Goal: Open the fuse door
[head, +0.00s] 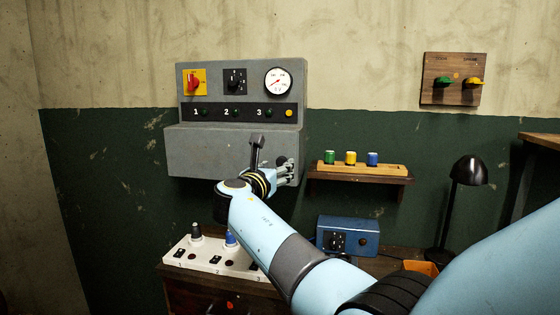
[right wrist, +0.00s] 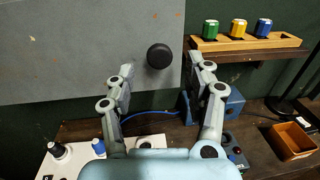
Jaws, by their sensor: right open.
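The grey fuse door (head: 205,152) is the flat lower front of the wall panel, and it looks shut. It also fills the upper left of the right wrist view (right wrist: 80,60). A round black knob (right wrist: 159,56) sits near its lower right corner. My left gripper is not in view.
A wooden shelf (head: 340,179) with green, yellow and blue fuses is right of the panel. Below are a white switch board (head: 205,262), a blue box (head: 350,236) and a black lamp (head: 468,172). An orange bin (right wrist: 290,140) stands at lower right.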

